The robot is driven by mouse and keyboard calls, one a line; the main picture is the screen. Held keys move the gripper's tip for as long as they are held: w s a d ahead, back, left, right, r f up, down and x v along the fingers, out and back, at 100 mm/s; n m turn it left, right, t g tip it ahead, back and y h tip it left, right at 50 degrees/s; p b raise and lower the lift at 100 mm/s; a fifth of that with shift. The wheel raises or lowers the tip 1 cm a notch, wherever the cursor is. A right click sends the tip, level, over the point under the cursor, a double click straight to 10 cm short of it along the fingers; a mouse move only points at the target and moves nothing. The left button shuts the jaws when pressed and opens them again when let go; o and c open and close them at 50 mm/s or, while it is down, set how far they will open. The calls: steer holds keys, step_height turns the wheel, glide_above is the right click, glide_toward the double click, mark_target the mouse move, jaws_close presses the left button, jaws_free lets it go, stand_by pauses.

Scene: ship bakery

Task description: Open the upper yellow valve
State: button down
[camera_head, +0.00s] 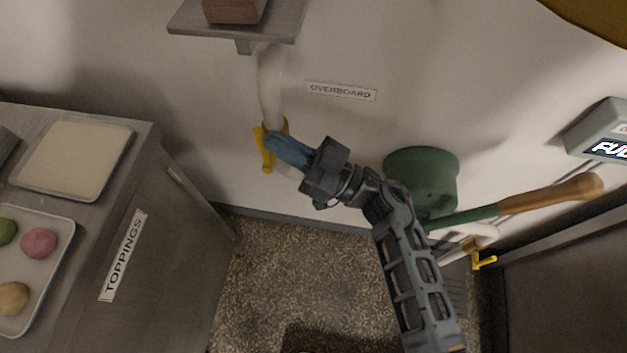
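The upper yellow valve (265,149) sits on a white pipe (271,90) on the wall, under a small shelf and to the left of the "OVERBOARD" label. Its yellow handle hangs down along the pipe. My gripper (279,145) has its blue fingers at the valve, just right of the handle and overlapping the pipe. I cannot tell whether the fingers touch the handle or how far apart they are. A second, lower yellow valve (484,262) shows near the floor at the right, with its handle pointing sideways.
A "TOPPINGS" counter (140,140) with trays (72,192) stands at the left. A shelf (237,22) is above the pipe. A green round object (420,175) and a green-and-wood handle (545,196) are right of my arm. A grey panel (600,130) hangs at the right. Speckled floor lies below.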

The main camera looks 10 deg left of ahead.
steer(key=shift+s+a+r, duration=0.1)
steer(key=shift+a+r, duration=0.2)
steer(key=shift+a, duration=0.05)
steer(key=b+v, duration=0.1)
steer(key=v, duration=0.7)
steer(key=shift+d+f, duration=0.2)
stand_by(0.3)
steer(key=s+d+r+m+t+h, duration=0.3)
steer(key=s+d+m+h, duration=0.1)
steer(key=s+d+h, duration=0.3)
steer(key=s+d+r+m+t+h, duration=0.2)
steer(key=s+d+m+h, duration=0.3)
steer(key=s, duration=0.7)
steer(key=s+d+r+m+t+h, duration=0.3)
steer(key=s+d+h, duration=0.6)
steer(key=d, duration=0.3)
steer(key=shift+s+r+m+t, duration=0.3)
steer(key=shift+s+m+t, duration=0.4)
steer(key=shift+m, duration=0.4)
